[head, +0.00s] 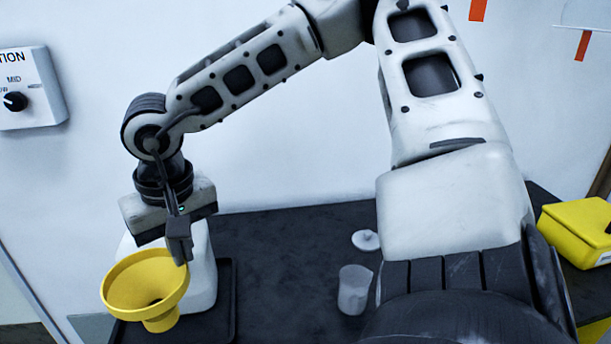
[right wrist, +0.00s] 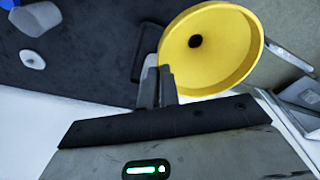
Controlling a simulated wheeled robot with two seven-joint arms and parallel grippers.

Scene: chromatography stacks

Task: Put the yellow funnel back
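The yellow funnel (head: 125,282) is at the lower left of the head view, wide mouth up, its spout pointing down. My right gripper (head: 180,250) reaches down to the funnel's right rim, and its fingers look closed on that rim. In the right wrist view the two fingers (right wrist: 159,82) are close together at the edge of the funnel (right wrist: 222,75). A white container (head: 203,275) stands just behind and to the right of the funnel; its top is partly hidden by my gripper. My left gripper is not in view.
The container stands on a dark tray (head: 228,310) on the dark bench (head: 285,250). A translucent beaker (head: 354,290) and a small white lid-like piece (head: 365,240) are in the middle. A yellow box (head: 575,228) is at the right. A dial box (head: 35,88) hangs on the wall.

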